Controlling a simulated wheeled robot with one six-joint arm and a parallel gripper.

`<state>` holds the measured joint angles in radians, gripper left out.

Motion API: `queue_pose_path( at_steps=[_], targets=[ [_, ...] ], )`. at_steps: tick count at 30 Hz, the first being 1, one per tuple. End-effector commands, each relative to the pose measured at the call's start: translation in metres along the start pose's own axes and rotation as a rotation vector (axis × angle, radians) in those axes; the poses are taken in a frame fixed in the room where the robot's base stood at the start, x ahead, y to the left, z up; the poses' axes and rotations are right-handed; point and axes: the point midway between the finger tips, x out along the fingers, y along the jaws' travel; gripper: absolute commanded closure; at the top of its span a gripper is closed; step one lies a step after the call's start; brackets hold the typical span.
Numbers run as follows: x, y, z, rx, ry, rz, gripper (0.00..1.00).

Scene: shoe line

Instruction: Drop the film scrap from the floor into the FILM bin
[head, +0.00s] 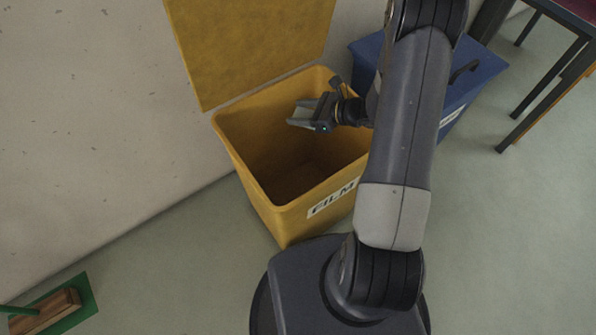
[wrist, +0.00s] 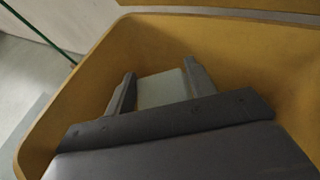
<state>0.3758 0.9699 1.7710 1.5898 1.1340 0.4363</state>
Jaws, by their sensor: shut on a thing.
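The yellow FILM bin (head: 253,178) stands on the floor against the wall with its lid (head: 250,45) raised. Its front label reads FILM. My gripper (head: 302,116) is over the bin's opening, near its back right part. It is shut on the film scrap (head: 305,110), a pale, flat piece between the two fingers. In the wrist view the scrap (wrist: 162,89) spans the gap between the fingertips, with the yellow bin walls (wrist: 225,40) around it. The bin's floor is dark and looks empty where it shows.
A blue bin (head: 470,80) with a closed lid and black handle stands right of the yellow one, partly behind my arm. Table legs (head: 545,95) are at the upper right. A wooden-headed broom (head: 45,310) with a green handle lies at the lower left on a green patch.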

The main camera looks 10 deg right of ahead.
Motion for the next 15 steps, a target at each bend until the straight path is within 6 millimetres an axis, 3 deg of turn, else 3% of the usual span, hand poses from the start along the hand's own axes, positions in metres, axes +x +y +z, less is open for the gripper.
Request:
queue_pose_path(
  at_steps=[3,12,13,15],
  targets=[
    [0.005,-0.0001,-0.0119,0.0,0.0,0.0,0.69],
    [0.0054,-0.0001,-0.0129,-0.001,0.0,0.0,0.69],
    [0.0054,-0.0001,-0.0129,-0.001,0.0,0.0,0.46],
    [0.0054,0.0,-0.0129,-0.001,0.0,0.0,0.4]
  ],
)
